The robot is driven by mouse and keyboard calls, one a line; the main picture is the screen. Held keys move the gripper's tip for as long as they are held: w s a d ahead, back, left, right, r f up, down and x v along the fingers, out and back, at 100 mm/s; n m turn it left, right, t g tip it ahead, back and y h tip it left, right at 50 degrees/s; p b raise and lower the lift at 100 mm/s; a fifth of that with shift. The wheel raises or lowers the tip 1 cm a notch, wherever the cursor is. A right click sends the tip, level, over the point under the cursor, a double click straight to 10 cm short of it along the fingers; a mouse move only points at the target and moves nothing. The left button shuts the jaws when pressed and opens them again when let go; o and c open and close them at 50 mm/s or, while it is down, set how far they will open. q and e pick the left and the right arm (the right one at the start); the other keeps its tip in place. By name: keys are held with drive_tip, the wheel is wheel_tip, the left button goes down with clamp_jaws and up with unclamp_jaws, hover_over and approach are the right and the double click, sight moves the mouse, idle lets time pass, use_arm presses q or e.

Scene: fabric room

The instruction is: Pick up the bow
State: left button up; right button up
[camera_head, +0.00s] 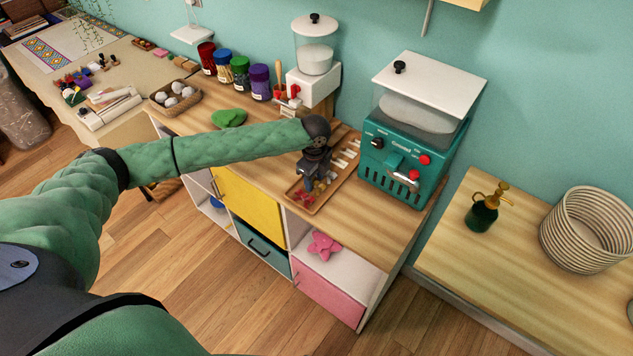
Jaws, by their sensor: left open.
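My left arm reaches in from the left over the wooden counter. My left gripper (310,184) points down over the near end of a wooden tray (342,169) and is open. A small red piece (302,196), which looks like the bow, lies in the tray's near left corner, just below and left of the fingertips. It is small, and the gripper stands close to it, so I cannot tell whether they touch. Other small coloured pieces lie beside it, partly hidden by the gripper. My right gripper is not in view.
A teal machine (404,144) stands just right of the tray. A white dispenser (314,62) and several jars (239,74) stand behind. A green cloth-like item (229,117) lies left. A pink star-shaped item (324,245) sits in the shelf below. The counter's front right is clear.

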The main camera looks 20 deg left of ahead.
use_arm(q)
drive_tip(key=shift+f, duration=0.2)
drive_tip(key=shift+c, duration=0.4)
drive_tip(key=c, duration=0.7)
drive_tip(key=shift+r, duration=0.1)
